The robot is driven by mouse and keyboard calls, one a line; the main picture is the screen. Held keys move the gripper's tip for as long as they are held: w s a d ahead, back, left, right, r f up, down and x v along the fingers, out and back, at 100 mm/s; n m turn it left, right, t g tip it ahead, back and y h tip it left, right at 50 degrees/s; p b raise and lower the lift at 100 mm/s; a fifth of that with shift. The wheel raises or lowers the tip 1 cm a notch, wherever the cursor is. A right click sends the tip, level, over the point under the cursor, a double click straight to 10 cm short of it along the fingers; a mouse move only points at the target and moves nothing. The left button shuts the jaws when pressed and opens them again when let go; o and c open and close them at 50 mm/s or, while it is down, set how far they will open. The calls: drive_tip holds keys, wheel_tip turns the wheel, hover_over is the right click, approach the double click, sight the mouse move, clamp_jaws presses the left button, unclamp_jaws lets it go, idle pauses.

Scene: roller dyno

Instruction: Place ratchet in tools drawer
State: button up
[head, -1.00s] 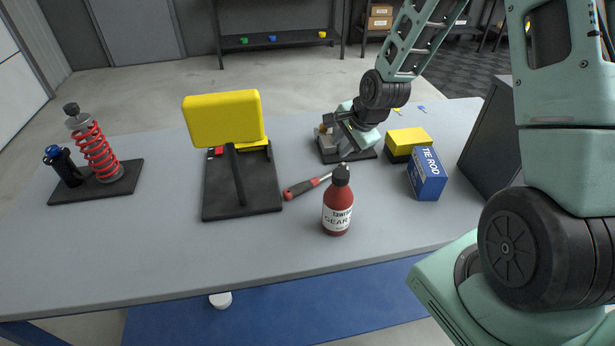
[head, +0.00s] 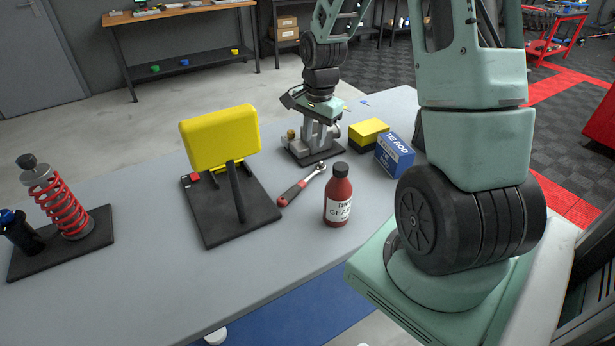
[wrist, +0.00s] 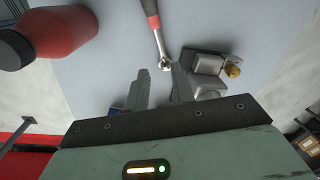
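The ratchet (head: 302,186), with a red and black handle and a metal head, lies flat on the grey table (head: 150,265). In the head view it is between the yellow-topped stand and the red bottle. In the wrist view the ratchet (wrist: 154,28) points at my gripper, its head close to the gap between the fingertips in the picture. My gripper (wrist: 160,76) is open and empty, its two fingers apart. In the head view my wrist is above the metal part on the black plate, and the fingers are hard to make out. I cannot make out a tools drawer.
A red gear oil bottle (head: 338,197) stands right of the ratchet. A stand with a yellow pad (head: 220,137) is on the left. The metal part (head: 318,137), blue tie rod box (head: 394,156) and yellow-black box (head: 368,132) are behind. A red cabinet (head: 603,125) is far right.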

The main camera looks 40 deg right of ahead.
hover_over(311, 174)
drive_tip(key=f, duration=0.7)
drive_tip(key=shift+s+a+f+p, duration=0.15)
drive_tip(key=shift+s+a+p, duration=0.15)
drive_tip(key=shift+s, duration=0.1)
drive_tip(key=shift+w+d+f+p, duration=0.15)
drive_tip(key=shift+f+p, duration=0.2)
drive_tip(key=shift+f, duration=0.95)
drive_tip(key=shift+w+d+f+p, duration=0.1)
drive_tip(key=shift+f+p, duration=0.2)
drive_tip(key=shift+f, duration=1)
clamp_jaws()
